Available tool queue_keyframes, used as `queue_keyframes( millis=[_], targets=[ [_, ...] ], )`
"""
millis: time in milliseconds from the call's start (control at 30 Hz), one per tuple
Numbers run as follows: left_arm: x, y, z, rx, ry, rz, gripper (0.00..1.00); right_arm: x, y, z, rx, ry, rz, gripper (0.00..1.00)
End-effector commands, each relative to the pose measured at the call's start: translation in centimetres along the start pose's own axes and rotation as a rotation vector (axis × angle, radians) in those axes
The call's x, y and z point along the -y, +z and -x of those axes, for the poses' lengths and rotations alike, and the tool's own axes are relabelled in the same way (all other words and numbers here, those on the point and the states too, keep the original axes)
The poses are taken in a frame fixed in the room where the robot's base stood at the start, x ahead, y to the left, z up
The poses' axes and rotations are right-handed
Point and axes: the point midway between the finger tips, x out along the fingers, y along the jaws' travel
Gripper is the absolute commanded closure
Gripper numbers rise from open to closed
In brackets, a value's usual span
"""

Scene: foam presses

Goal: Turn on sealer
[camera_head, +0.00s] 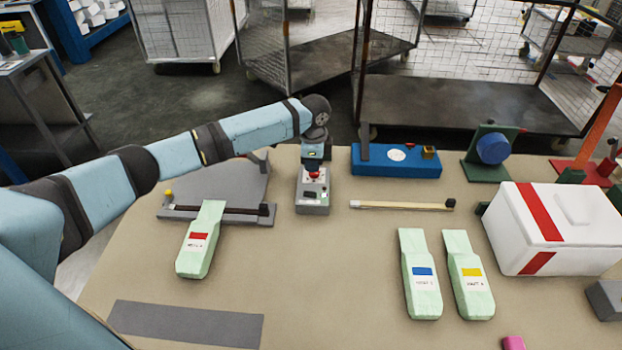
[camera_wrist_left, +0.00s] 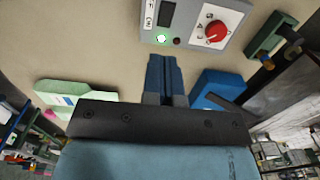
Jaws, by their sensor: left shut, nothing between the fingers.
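A grey control box (camera_head: 313,203) with a red knob stands on the table at the back middle. In the left wrist view the box (camera_wrist_left: 190,38) shows the red knob (camera_wrist_left: 215,31), a dark display, a bright green light (camera_wrist_left: 162,40) and lettering at its left end. My left gripper (camera_head: 314,160) points down over the box's back end; it is shut and empty. Its fingers (camera_wrist_left: 164,62) sit just short of the box's edge in the wrist view; I cannot tell whether they touch. A grey plate with a dark bar (camera_head: 235,209) lies left of the box. My right gripper is not in view.
Pale green packs with red (camera_head: 196,258), blue (camera_head: 420,290) and yellow (camera_head: 468,290) labels lie on the table (camera_head: 330,290). A blue block (camera_head: 395,170) stands behind right, a wooden stick (camera_head: 400,206) before it, and a white box (camera_head: 560,240) at right. The table's middle front is clear.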

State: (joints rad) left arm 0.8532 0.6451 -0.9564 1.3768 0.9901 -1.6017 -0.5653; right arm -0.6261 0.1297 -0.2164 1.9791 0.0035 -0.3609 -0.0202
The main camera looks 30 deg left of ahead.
Motion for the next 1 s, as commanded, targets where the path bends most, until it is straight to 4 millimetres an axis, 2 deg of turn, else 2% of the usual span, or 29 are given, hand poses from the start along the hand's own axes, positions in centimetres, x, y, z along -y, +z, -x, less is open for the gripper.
queue_keyframes(
  millis=[100, 300, 1000],
  targets=[
    [0.0, 0.0, 1.8, -0.001, -0.002, 0.0, 1.0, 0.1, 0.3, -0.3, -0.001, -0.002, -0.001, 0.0],
    [0.0, 0.0, 3.3, 0.0, -0.001, 0.0, 1.0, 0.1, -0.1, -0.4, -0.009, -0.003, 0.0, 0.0],
    [0.0, 0.0, 3.4, 0.0, 0.0, 0.0, 1.0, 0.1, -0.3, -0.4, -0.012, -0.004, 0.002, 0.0]
  ],
)
